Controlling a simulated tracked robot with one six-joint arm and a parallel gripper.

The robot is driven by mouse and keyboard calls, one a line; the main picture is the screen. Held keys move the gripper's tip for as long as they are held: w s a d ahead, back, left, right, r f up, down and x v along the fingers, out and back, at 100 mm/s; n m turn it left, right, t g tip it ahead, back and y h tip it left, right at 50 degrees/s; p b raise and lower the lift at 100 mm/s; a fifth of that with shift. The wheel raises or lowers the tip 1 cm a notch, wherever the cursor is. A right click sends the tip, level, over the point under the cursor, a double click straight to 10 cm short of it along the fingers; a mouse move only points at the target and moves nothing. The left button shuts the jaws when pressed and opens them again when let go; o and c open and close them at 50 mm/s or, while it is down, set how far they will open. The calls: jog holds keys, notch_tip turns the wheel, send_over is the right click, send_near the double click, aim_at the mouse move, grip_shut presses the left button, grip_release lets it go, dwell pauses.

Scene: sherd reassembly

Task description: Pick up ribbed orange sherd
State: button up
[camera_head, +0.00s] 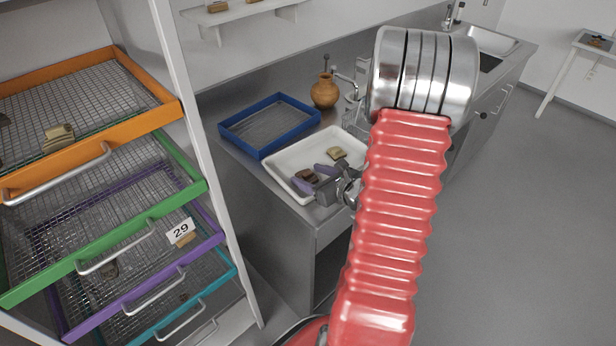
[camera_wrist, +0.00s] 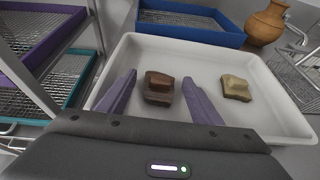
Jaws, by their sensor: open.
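My gripper (camera_head: 307,175) is open over the white tray, its two purple fingers pointing into it. In the wrist view the gripper (camera_wrist: 160,78) has a reddish-brown, block-like sherd (camera_wrist: 159,90) between its fingers, with visible gaps on both sides. That sherd also shows in the head view (camera_head: 307,176), partly hidden by the fingers. A tan sherd (camera_wrist: 236,88) lies in the tray to the right of the fingers, and at the far side in the head view (camera_head: 336,153). No sherd looks plainly orange, and I cannot make out ribbing on either.
The white tray's (camera_wrist: 270,118) raised rim surrounds both sherds. A blue mesh tray (camera_head: 262,154) and an orange-brown jar (camera_head: 325,91) stand behind it on the metal counter. A rack of coloured mesh drawers (camera_head: 128,242) stands close on the left, holding more sherds.

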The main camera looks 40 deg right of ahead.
aim_at(310, 179)
jog(key=shift+c, duration=0.4)
jog(key=c, duration=1)
jog(key=shift+c, duration=0.2)
notch_tip(310, 179, up, 10)
dwell(0.7)
